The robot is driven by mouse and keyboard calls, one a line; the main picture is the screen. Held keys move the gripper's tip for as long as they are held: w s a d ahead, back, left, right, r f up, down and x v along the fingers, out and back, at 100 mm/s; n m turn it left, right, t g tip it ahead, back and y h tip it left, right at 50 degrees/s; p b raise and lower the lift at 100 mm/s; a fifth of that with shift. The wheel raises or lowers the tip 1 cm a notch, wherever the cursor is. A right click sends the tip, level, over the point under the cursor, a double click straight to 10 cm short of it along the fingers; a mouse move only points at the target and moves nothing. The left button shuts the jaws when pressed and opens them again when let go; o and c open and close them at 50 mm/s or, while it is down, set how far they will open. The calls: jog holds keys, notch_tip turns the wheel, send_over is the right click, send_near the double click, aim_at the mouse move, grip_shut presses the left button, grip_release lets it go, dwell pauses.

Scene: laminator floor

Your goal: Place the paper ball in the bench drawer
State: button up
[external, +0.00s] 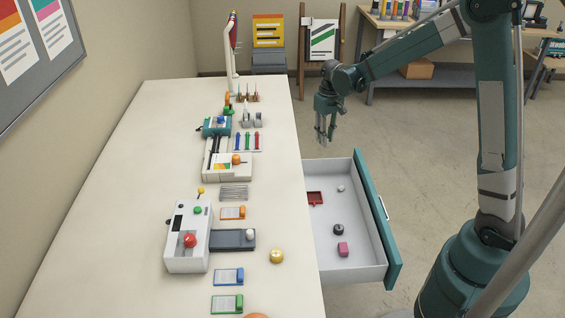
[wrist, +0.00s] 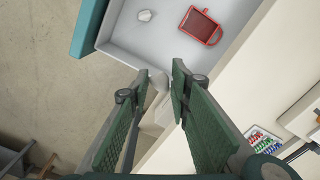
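A small white crumpled ball, which looks like the paper ball (external: 341,188), lies on the floor of the open bench drawer (external: 345,270). In the wrist view the ball (wrist: 144,16) is near the top, inside the pale drawer (wrist: 168,42). My gripper (external: 325,138) hangs above the drawer's far end, beside the bench, pointing down and clear of the ball. In the wrist view its two green fingers (wrist: 160,72) stand apart. A pale patch shows between the tips; I cannot tell what it is, but nothing appears gripped.
The drawer also holds a red tray (external: 315,198), a dark round piece (external: 338,230) and a pink block (external: 343,249). The bench (external: 120,200) carries a laminator-like machine (external: 187,237), a yellow knob (external: 277,256) and several small tools. Open floor lies right of the drawer.

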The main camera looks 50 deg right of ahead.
send_over(322, 182)
notch_tip(322, 182, down, 12)
dwell(0.5)
jog(key=shift+f+b, duration=0.75)
jog(key=shift+f, duration=2.35)
jog(key=shift+f+b, duration=0.45)
jog(key=shift+f, duration=1.4)
jog(key=shift+f, duration=0.2)
jog(key=o, duration=0.6)
jog(key=shift+r, duration=0.15)
notch_tip(322, 182, up, 12)
jog(key=shift+r+p, duration=0.1)
jog(key=shift+p, duration=1.15)
